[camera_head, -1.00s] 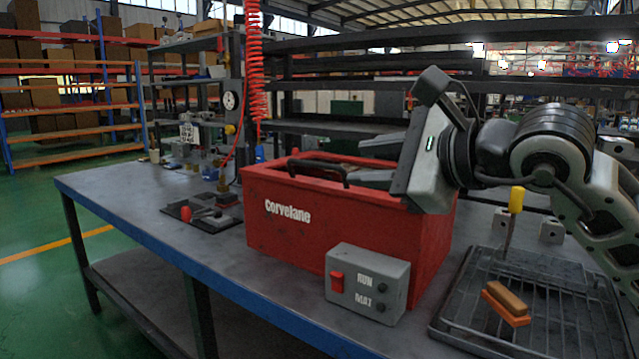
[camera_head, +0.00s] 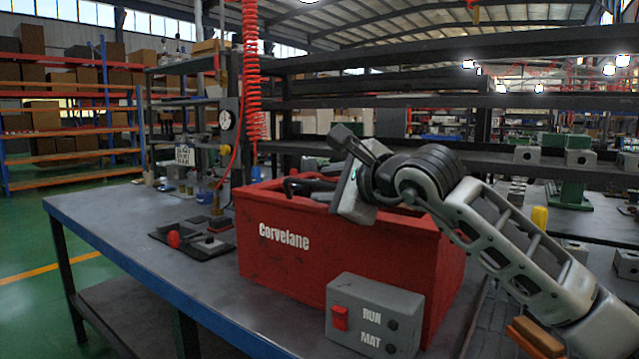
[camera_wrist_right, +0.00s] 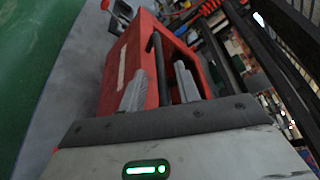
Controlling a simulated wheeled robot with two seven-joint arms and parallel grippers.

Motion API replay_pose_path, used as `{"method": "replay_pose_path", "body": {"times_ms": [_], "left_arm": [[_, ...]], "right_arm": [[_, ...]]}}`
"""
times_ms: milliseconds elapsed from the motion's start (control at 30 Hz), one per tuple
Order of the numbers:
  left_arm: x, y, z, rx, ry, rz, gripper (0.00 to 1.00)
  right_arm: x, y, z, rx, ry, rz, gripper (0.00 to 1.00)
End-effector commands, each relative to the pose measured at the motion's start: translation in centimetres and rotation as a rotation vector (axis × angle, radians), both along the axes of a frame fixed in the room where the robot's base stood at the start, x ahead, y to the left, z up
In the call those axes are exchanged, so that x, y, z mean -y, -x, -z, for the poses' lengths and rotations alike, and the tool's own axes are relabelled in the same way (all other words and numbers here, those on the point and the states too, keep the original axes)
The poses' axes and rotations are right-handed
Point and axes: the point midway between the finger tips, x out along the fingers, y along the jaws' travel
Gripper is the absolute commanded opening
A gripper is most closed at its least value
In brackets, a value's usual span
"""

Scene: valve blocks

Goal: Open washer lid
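The washer is a red box (camera_head: 335,262) marked "Corvelane" on the bench. A black handle (camera_head: 290,187) shows at the left end of its top. Whether the lid is raised at all is hard to tell, as my right arm covers much of the top. My right gripper (camera_head: 318,184) is at the handle, pointing left. In the right wrist view the red box (camera_wrist_right: 112,75) lies ahead. The gripper's two grey fingers (camera_wrist_right: 160,82) are apart, with the dark handle bar (camera_wrist_right: 157,58) between them; contact is unclear. My left gripper is out of view.
A grey control box (camera_head: 372,315) with a red switch stands before the washer. A mat with small parts (camera_head: 195,240) lies left of it. An orange-brown brush (camera_head: 535,338) and a yellow-handled tool (camera_head: 540,217) are at right.

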Motion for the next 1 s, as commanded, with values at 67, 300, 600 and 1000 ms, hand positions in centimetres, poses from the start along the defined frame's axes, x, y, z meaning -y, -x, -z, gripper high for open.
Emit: {"method": "replay_pose_path", "body": {"times_ms": [67, 300, 600, 1000], "left_arm": [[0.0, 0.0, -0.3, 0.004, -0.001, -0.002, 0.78], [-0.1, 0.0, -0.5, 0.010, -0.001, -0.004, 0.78], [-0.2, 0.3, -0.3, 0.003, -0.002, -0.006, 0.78], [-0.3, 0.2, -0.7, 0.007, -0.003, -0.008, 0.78]], "right_arm": [[-0.7, -0.9, 0.2, -0.002, -0.002, -0.001, 0.32], [-1.6, -2.2, 0.6, 0.000, -0.001, -0.001, 0.32], [-1.6, -2.3, 0.6, 0.000, -0.001, -0.001, 0.21], [-0.8, -2.4, 0.0, -0.011, -0.010, 0.011, 0.00]]}}
